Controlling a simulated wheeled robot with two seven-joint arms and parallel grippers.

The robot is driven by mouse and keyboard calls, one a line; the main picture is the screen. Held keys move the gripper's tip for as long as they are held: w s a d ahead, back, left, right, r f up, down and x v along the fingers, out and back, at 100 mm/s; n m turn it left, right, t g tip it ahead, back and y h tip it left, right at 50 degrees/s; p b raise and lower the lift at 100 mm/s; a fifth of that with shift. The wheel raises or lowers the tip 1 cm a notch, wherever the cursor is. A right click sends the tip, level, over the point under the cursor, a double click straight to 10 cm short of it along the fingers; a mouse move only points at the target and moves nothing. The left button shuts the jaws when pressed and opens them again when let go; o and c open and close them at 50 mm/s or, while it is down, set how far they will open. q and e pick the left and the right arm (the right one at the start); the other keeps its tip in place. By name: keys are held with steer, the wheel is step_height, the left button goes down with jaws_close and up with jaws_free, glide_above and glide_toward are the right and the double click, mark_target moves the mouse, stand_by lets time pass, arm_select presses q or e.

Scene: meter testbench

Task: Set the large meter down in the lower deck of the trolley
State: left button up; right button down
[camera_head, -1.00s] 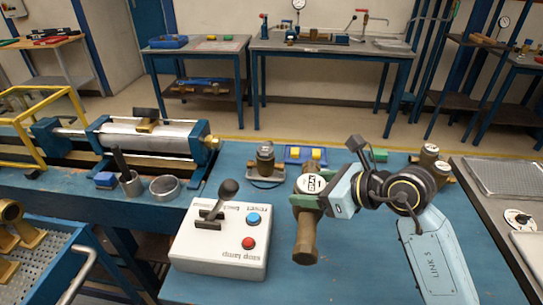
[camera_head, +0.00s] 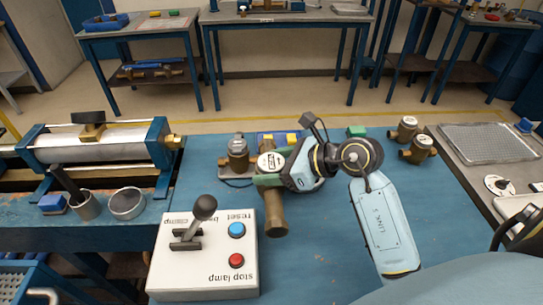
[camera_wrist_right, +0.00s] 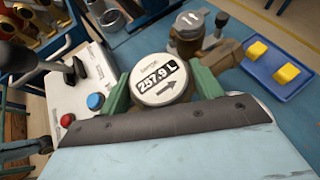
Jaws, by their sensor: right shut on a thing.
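The large meter is a brown brass body (camera_head: 276,213) with a round white dial. My right gripper (camera_head: 268,178) is shut on it with green jaws just below the dial. In the right wrist view the dial (camera_wrist_right: 160,80) reads 257.9 L, between the two green jaws (camera_wrist_right: 161,91). The meter is over the blue bench, right of the control box; any gap below it is unclear. The trolley shows only as a blue corner with a handle (camera_head: 40,292) at the bottom left. Its lower deck is hidden. My left gripper is out of view.
A white control box (camera_head: 205,262) with a lever stands beside the meter. A smaller meter (camera_head: 238,153) and a blue tray with yellow blocks (camera_wrist_right: 275,65) lie behind it. Two brass meters (camera_head: 420,150) stand farther right. The bench (camera_head: 325,255) is clear in front.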

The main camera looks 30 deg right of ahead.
steer(key=shift+w+f, duration=0.1)
steer(key=shift+f, duration=1.65)
steer(key=shift+c, duration=1.4)
jaws_free()
steer(key=shift+f, duration=0.15)
